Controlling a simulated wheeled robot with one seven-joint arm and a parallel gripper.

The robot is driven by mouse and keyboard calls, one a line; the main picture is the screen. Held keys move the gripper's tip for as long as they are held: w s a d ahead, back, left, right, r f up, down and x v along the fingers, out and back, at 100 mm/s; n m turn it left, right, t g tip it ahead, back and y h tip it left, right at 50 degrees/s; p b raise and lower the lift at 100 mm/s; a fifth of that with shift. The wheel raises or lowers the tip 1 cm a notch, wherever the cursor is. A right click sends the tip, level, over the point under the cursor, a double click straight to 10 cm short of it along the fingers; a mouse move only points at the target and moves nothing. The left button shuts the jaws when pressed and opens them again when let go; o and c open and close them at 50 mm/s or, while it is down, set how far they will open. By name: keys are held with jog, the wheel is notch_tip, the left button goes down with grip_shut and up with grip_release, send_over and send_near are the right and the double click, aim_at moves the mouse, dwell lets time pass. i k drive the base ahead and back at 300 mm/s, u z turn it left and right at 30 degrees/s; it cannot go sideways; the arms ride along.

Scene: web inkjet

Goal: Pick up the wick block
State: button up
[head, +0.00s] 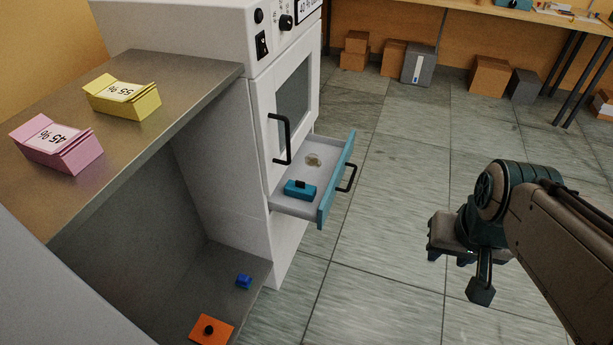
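A teal block (300,190) with a small black knob on top lies in the open drawer of the white machine; it is the likeliest wick block, but no label confirms this. The drawer (286,205) has a pale inside and a teal front with a black handle. A round, pale tan patch or piece (313,160) lies farther back in it. My gripper (449,258) hangs over the floor to the right of the drawer, well apart from it. Nothing is visibly held. Its fingers are dark and small, and their opening is unclear.
The machine (222,175) has a door handle above the drawer. An orange block (212,331) and a small blue block (244,281) lie on the low shelf. Open floor (400,180) lies right of the drawer.

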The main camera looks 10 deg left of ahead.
aim_at(298, 189)
jog(key=z, duration=0.55)
jog(key=i, duration=0.75)
jog(key=u, duration=0.7)
jog(key=i, duration=0.35)
jog(key=u, duration=0.4)
